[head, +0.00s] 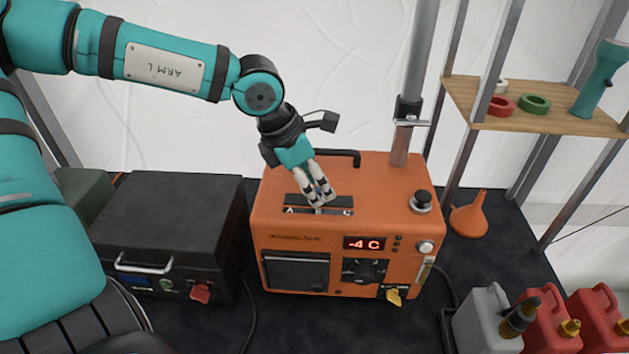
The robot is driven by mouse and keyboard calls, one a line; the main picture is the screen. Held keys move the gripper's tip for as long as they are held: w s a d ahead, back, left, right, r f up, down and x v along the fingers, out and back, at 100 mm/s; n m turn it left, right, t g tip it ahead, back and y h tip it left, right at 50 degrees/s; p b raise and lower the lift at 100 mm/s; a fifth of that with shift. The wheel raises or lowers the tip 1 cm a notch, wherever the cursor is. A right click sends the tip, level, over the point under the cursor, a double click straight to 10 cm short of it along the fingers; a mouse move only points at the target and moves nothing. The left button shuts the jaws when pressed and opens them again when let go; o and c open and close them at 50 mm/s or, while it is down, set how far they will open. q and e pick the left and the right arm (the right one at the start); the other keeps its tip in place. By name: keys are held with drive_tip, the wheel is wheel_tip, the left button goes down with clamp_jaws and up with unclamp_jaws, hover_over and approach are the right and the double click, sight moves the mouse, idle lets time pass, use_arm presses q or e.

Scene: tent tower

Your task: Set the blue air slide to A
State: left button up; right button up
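An orange heater unit (370,195) stands on the dark surface in the middle of the head view. Its top has a dark slot plate (290,200) with pale markings too small to read. My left gripper (319,197) points down at this plate, its fingertips at or just above the slot. The fingers are close together, and I cannot tell whether they hold anything. The blue air slide does not show clearly; the fingers cover part of the slot. My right gripper is not in view.
The heater has a red display (364,244) reading "-4 C", a dial (364,271), a black top knob (422,200) and a carry handle (340,155). A black case (175,215) stands left. A metal pole (417,80) rises behind. Jerrycans (486,318) stand front right.

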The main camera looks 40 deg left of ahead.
use_arm(q)
clamp_jaws()
drive_tip(key=shift+a, duration=0.1)
drive_tip(key=shift+s+a, duration=0.1)
drive_tip(key=shift+a, duration=0.2)
drive_tip(key=shift+s+a+b, duration=0.25)
drive_tip(key=shift+s+a, duration=0.3)
drive_tip(key=shift+a, duration=0.3)
drive_tip(key=shift+s+a+b, duration=0.25)
drive_tip(key=shift+s+a, duration=0.25)
drive_tip(key=shift+a, duration=0.35)
drive_tip(key=shift+o, duration=0.7)
unclamp_jaws()
drive_tip(key=shift+s+a, duration=0.1)
drive_tip(key=shift+s, duration=0.05)
drive_tip(key=shift+r, duration=0.1)
